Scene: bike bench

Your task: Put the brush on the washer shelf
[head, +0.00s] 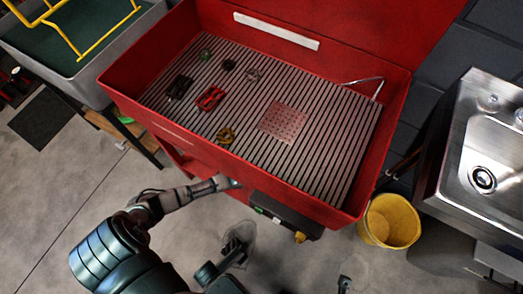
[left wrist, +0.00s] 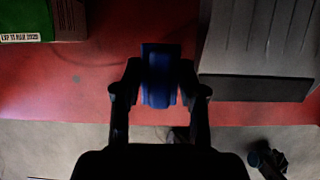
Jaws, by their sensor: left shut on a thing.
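The red washer (head: 255,160) fills the middle of the head view, with a slatted grey shelf (head: 335,150) inside its walls. My left gripper (head: 232,183) is low at the washer's front wall, outside the basin. In the left wrist view my left gripper (left wrist: 160,95) is shut on a blue piece, taken to be the brush (left wrist: 160,75). Its bristles cannot be made out. Behind it is a red surface (left wrist: 95,85). The brush cannot be made out in the head view. My right gripper is not clearly in view.
Several small parts, including a red one (head: 210,98), and a perforated plate (head: 284,122) lie on the slats. A green box (left wrist: 60,20) and a grey ribbed box (left wrist: 255,50) flank the gripper. A yellow bucket (head: 390,220) and sink (head: 490,160) stand right.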

